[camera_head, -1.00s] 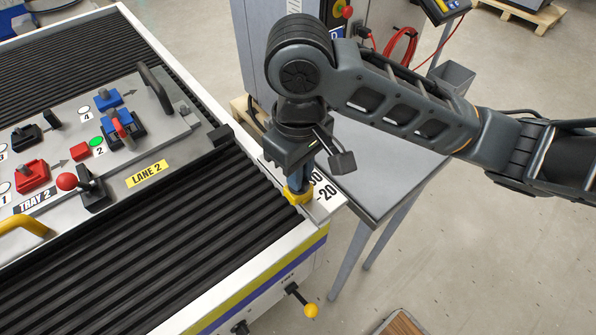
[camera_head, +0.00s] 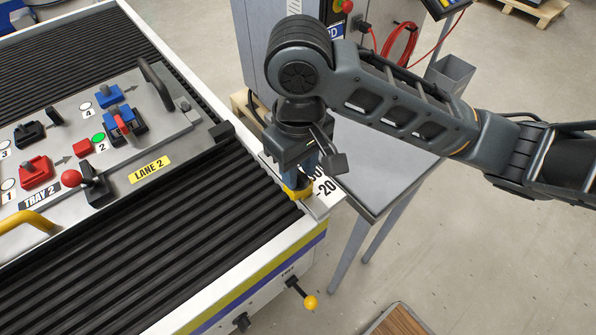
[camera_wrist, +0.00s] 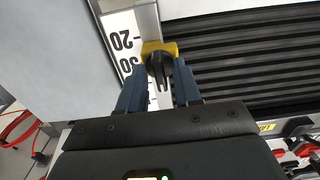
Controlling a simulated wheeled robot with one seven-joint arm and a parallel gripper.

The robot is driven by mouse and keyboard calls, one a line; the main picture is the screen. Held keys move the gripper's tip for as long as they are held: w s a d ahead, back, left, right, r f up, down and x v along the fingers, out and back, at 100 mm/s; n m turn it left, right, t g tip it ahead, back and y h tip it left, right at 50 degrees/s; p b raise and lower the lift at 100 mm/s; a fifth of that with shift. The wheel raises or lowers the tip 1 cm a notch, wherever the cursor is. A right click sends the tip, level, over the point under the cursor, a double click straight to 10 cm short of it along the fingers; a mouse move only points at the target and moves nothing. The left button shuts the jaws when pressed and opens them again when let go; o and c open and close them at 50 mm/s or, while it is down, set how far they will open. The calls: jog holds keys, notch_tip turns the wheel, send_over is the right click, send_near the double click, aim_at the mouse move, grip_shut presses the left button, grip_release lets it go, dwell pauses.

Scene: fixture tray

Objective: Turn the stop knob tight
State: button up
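The stop knob (camera_wrist: 159,64) is dark and sits on a yellow stop block in the wrist view. The yellow block (camera_head: 296,191) also shows in the head view, on the rail at the conveyor's near right corner, beside a printed scale. My gripper (camera_wrist: 160,72) points down over it, with one blue finger on each side of the knob. In the head view my gripper (camera_head: 298,180) hides the knob.
The grey tray (camera_head: 178,128) with red, blue and black fixtures lies on the black rollers to the left. A grey side table (camera_head: 375,165) stands just right of the rail. A yellow-tipped lever (camera_head: 310,302) sticks out of the conveyor's front.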

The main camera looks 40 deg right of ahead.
aim_at(299, 172)
notch_tip(299, 172, up, 3)
jog(key=p, duration=0.3)
jog(key=shift+r, duration=1.05)
